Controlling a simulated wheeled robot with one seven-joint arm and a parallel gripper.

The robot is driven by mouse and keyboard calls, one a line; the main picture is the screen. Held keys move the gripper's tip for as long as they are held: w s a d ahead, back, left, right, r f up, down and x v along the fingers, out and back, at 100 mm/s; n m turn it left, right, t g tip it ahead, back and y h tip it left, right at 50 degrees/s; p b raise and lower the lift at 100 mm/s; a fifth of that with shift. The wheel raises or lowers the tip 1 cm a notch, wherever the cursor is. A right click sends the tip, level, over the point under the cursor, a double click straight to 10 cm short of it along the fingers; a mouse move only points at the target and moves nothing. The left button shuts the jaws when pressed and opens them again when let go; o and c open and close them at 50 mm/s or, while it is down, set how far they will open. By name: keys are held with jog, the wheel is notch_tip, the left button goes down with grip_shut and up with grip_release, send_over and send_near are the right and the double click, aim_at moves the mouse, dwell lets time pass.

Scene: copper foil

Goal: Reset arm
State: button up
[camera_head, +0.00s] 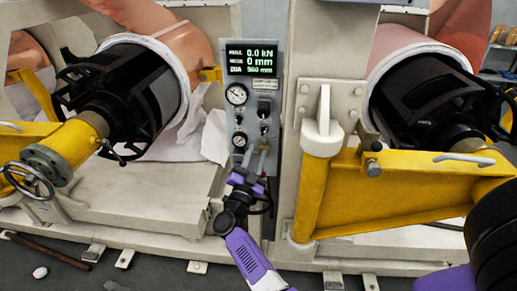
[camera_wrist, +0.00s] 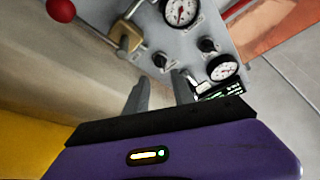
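My gripper (camera_head: 258,160) is in front of the lower part of the grey control panel (camera_head: 241,75), with my purple and black arm rising from below. In the wrist view my gripper (camera_wrist: 160,84) has its two grey fingers apart, with nothing visible between them. The fingers point toward the panel face near a black knob (camera_wrist: 160,60). Whether the fingertips touch the panel is unclear. The panel's lower controls are partly hidden behind my gripper in the head view.
The panel has a lit display (camera_head: 251,58), gauges (camera_head: 237,94), a brass-coloured block (camera_wrist: 128,38) and a red ball knob (camera_wrist: 61,10). Yellow machine arms (camera_head: 400,200) stand right of the panel, and a handwheel (camera_head: 28,180) is at far left. Grey floor shows in front.

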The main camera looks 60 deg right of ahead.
jog(key=shift+a, duration=0.1)
dwell(0.6)
jog(key=w+a+r+n+t, duration=0.3)
jog(key=a+r+n+t, duration=0.15)
jog(key=r+t, duration=0.3)
jog(key=s+a+n+t+y, duration=0.3)
jog(key=a+n+t+y, duration=0.5)
jog(key=a+t, duration=0.15)
jog(key=s+a+f+n+g+y, duration=0.1)
jog(key=s+a+f+n+y, duration=0.25)
jog(key=s+a+y, duration=0.4)
jog(key=s+a+f+n+y, duration=0.2)
jog(key=s+a+n+y, duration=0.25)
jog(key=a, duration=0.55)
jog(key=s+a+n+g, duration=0.1)
jog(key=s+a, duration=0.3)
jog(key=s, duration=0.4)
jog(key=s+a+f+n+g+y, duration=0.1)
jog(key=s+a+g, duration=0.3)
jog(key=s, duration=0.5)
jog(key=shift+a, duration=0.25)
jog(key=shift+s+f, duration=0.1)
jog(key=shift+s, duration=0.05)
